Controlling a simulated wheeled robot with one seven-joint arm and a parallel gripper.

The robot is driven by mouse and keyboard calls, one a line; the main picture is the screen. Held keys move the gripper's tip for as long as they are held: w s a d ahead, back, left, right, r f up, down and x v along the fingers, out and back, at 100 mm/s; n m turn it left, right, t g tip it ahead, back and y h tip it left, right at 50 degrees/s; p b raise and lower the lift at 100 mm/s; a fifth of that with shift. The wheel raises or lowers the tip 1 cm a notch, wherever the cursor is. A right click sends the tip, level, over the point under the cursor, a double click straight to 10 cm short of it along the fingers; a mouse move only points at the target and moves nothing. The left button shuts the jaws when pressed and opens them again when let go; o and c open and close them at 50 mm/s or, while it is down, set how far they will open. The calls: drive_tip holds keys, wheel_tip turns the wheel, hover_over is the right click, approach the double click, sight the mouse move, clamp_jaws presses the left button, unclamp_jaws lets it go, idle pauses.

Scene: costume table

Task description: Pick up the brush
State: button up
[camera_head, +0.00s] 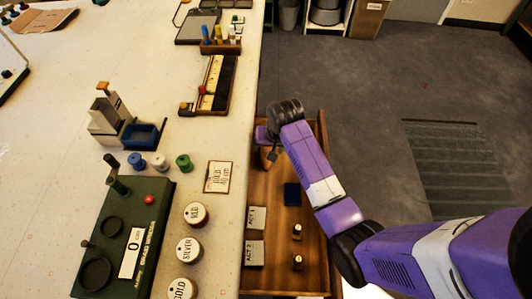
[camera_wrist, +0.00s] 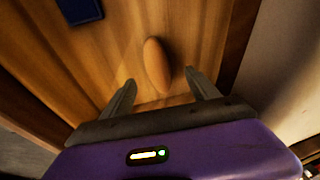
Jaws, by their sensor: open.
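An oval, smooth brown wooden thing, seemingly the brush (camera_wrist: 157,65), lies on the wooden floor of the open drawer (camera_wrist: 205,30). In the wrist view my gripper (camera_wrist: 160,82) is open, with one finger on either side of the near end of the brush. I see no contact between the fingers and the brush. In the head view my gripper (camera_head: 271,155) points down into the far end of the drawer, and the brush is mostly hidden there. Any bristles are not visible.
A dark blue box (camera_head: 292,194) lies in the drawer, also seen in the wrist view (camera_wrist: 80,10). Act cards (camera_head: 256,217) and two small dark pieces (camera_head: 297,231) lie nearer. The drawer walls stand close around my gripper. The white table (camera_head: 150,60) holds jars and trays.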

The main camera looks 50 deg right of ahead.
sight(267, 153)
drive_tip(key=shift+w+d+r, duration=0.15)
drive_tip(key=shift+d+r, duration=0.1)
drive_tip(key=shift+f, duration=0.15)
drive_tip(key=shift+d+p+x, duration=0.2)
drive_tip(key=shift+p+x, duration=0.15)
drive_tip(key=shift+x, duration=3.4)
clamp_jaws()
drive_tip(key=shift+a, duration=0.1)
